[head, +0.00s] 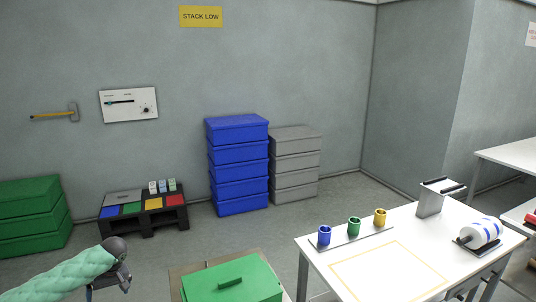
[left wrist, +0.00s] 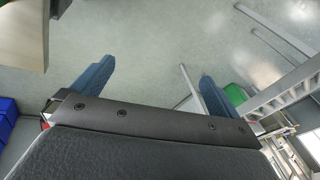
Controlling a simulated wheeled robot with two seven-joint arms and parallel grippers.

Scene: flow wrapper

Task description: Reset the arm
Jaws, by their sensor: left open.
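My left arm comes in from the lower left of the head view, in a green padded sleeve. Its gripper (head: 108,287) hangs over the floor at the lower left, clear of the furniture. In the left wrist view the two blue fingers of my left gripper (left wrist: 155,85) stand wide apart with only floor between them. It is open and empty. My right gripper is in neither view.
A green lidded box (head: 235,285) stands right of my left gripper. A white table (head: 420,245) with coloured cups and a roll is at the right. Blue bins (head: 238,165), grey bins (head: 295,165) and green bins (head: 30,215) line the wall. A black pallet (head: 148,222) holds coloured panels.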

